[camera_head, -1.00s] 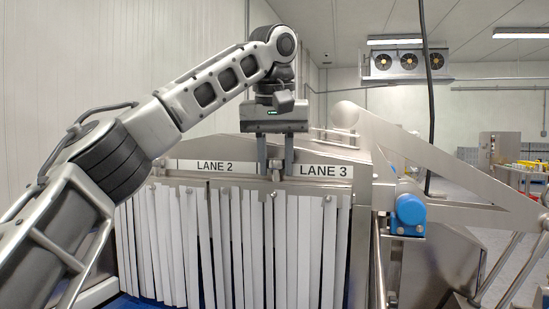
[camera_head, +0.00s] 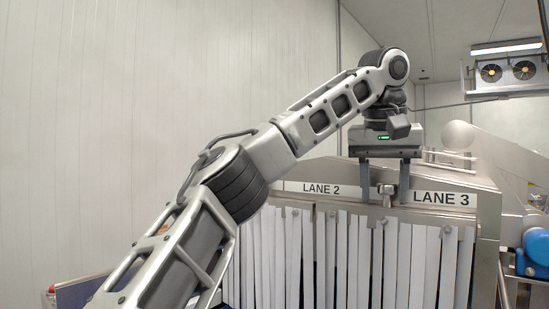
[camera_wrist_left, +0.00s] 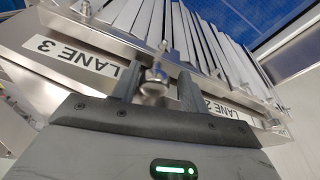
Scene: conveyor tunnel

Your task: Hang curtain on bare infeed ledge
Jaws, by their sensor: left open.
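White strip curtains (camera_head: 306,262) hang in a row from the steel tunnel front, below the LANE 2 label (camera_head: 313,188) and the LANE 3 label (camera_head: 445,198). My left gripper (camera_head: 385,188) is above the curtains between the two labels, pointing down. Its fingers are apart, one on each side of a small metal knob (camera_head: 387,200); I cannot tell whether they touch it. The left wrist view shows the knob (camera_wrist_left: 155,82) between the fingers and the strips (camera_wrist_left: 170,30) beyond. No bare ledge is clearly visible. My right gripper is out of view.
A pale panelled wall (camera_head: 150,110) fills the left. The steel tunnel hood (camera_head: 470,178) rises behind the labels. A blue motor-like part (camera_head: 538,245) is at the right edge.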

